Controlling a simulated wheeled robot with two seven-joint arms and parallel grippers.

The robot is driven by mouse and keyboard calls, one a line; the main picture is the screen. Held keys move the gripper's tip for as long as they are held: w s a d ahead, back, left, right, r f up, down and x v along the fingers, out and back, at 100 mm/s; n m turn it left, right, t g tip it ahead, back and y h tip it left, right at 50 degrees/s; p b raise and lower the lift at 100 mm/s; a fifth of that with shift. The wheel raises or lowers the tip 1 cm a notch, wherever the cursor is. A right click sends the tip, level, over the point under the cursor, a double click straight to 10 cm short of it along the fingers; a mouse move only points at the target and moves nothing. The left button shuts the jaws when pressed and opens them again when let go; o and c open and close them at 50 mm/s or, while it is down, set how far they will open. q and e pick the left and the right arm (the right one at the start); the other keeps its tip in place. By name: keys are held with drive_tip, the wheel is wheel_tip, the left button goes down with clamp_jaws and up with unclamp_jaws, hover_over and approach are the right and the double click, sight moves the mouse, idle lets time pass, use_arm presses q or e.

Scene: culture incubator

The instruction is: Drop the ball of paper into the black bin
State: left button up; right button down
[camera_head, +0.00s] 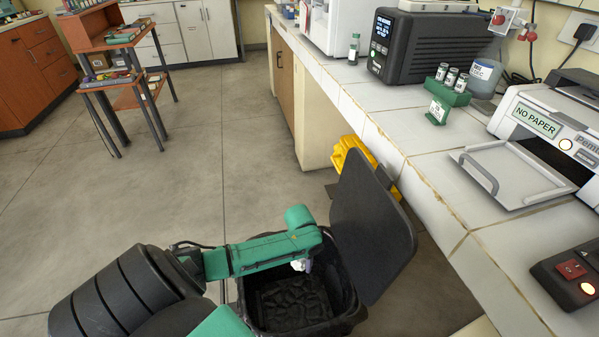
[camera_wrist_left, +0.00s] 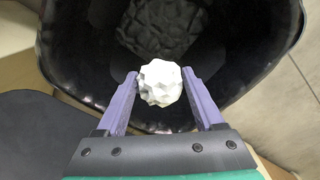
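The crumpled white ball of paper (camera_wrist_left: 160,83) is between the two purple fingers of my left gripper (camera_wrist_left: 158,92) in the left wrist view. Both fingers appear to touch its sides. The black bin (camera_head: 338,312) stands on the floor with its lid (camera_head: 372,225) raised. My left gripper (camera_head: 304,264) is over the bin's opening, and a bit of the white ball (camera_head: 298,265) shows under the green arm. The bin's inside (camera_wrist_left: 165,30) looks dark and shows no paper. My right gripper is not in view.
A white counter (camera_head: 400,125) runs along the right, with a printer (camera_head: 545,130), a green vial rack (camera_head: 447,95) and a black device (camera_head: 425,45) on it. Yellow material (camera_head: 350,150) is behind the lid.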

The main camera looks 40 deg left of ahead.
use_arm(q)
drive_tip(key=o, duration=0.4)
drive_tip(key=shift+o, duration=0.2)
drive_tip(key=shift+r, duration=0.1)
wheel_tip(320, 180, up, 3)
drive_tip(key=shift+f+p, duration=0.1)
drive_tip(key=shift+p, duration=0.6)
wheel_tip(320, 180, up, 12)
drive_tip(key=p, duration=0.3)
drive_tip(key=shift+f, duration=0.2)
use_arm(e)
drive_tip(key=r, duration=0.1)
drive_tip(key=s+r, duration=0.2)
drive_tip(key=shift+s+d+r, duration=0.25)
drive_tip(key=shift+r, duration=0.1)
